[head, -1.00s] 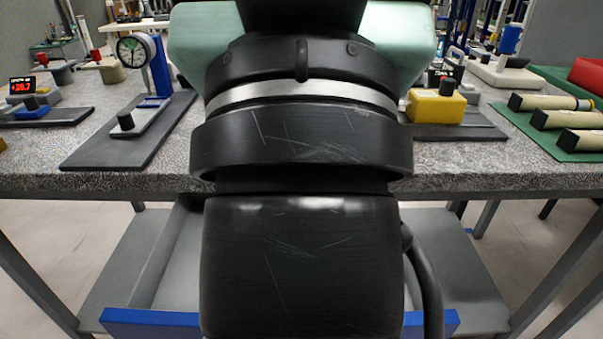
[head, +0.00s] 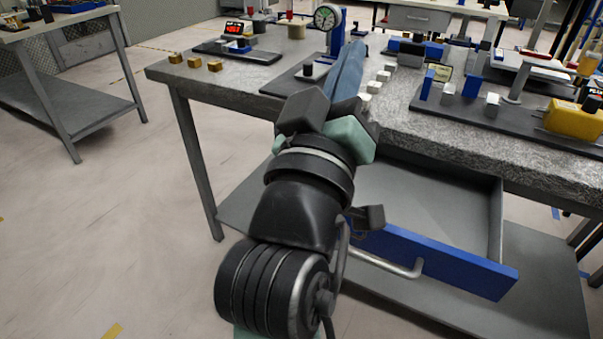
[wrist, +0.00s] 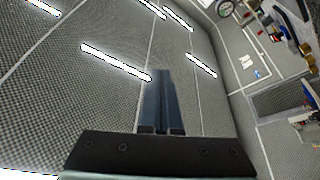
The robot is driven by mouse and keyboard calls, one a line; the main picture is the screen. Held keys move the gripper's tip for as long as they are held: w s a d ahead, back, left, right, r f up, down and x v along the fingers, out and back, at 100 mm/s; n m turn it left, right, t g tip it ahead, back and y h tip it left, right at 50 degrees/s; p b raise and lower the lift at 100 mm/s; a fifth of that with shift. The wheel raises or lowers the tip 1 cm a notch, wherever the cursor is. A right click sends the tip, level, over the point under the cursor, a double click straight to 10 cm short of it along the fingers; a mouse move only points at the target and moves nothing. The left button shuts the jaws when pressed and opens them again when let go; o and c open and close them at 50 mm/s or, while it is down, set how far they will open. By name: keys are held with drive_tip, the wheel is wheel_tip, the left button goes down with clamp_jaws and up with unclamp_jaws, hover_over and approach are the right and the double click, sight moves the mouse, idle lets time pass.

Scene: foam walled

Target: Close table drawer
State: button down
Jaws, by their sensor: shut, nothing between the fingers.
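The table drawer (head: 430,257) is pulled out below the grey speckled tabletop. It has a blue front, a grey empty-looking inside and a metal bar handle (head: 385,262). My arm hides the drawer's left part. My gripper (head: 355,52) is above the drawer, and its bluish fingers point upward in front of the tabletop. In the wrist view the fingers of my gripper (wrist: 161,75) are together with nothing between them, against the panelled ceiling and wall. The drawer is not in the wrist view.
The table (head: 225,82) carries a dial gauge stand (head: 327,20), a red-digit display (head: 234,29), small brass blocks (head: 195,62) and a yellow box (head: 575,118). A lower shelf (head: 545,290) runs under the drawer. Another table (head: 60,85) stands at left. The floor left of my arm is clear.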

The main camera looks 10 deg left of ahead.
drive_tip(key=a+f+n+g+h+p, duration=0.1)
drive_tip(key=a+f+n+g+p, duration=0.2)
drive_tip(key=f+n, duration=0.45)
drive_tip(key=a+f+n+g+h+p, duration=0.25)
drive_tip(key=f+n+p, duration=0.2)
drive_tip(key=f, duration=0.65)
drive_tip(key=s+a+f+n+t+p, duration=0.1)
drive_tip(key=s+a+f+n+p, duration=0.2)
drive_tip(key=s+f+n+p, duration=0.8)
drive_tip(key=w+d+n+b, duration=0.2)
drive_tip(key=w+b, duration=0.1)
drive_tip(key=w, duration=0.2)
drive_tip(key=w+d+r+n+b, duration=0.1)
drive_tip(key=w+d+n+b, duration=0.1)
drive_tip(key=w, duration=0.4)
drive_tip(key=shift+w+r+y+b, duration=0.25)
drive_tip(key=shift+y+b, duration=0.2)
